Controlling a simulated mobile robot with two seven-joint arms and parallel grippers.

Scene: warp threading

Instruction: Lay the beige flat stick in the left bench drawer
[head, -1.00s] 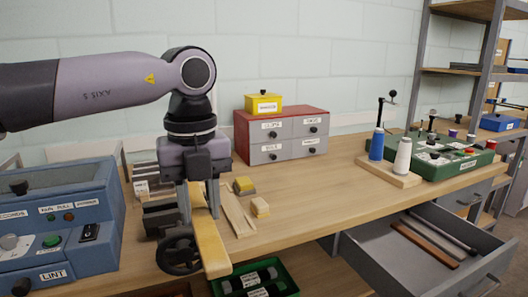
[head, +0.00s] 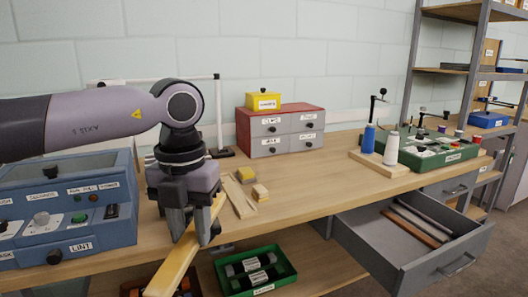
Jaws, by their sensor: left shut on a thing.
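My left gripper (head: 194,240) is shut on the beige flat stick (head: 172,270), which looks yellowish here. It holds the stick over the bench's front edge, with the long end slanting down to the lower left of the head view and a short end showing above the fingers. The left bench drawer (head: 380,254) is pulled open at the right, well apart from the gripper. Inside it lie a brown stick (head: 413,228) and a grey one (head: 424,217) side by side, with bare floor to their left. My right gripper is out of view.
A blue control box (head: 70,215) stands left. Pale flat pieces (head: 238,198) and small yellow blocks lie on the bench behind the gripper. A green bin (head: 287,267) sits below the edge. A red-grey cabinet (head: 285,132) and thread spools (head: 391,148) stand further back.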

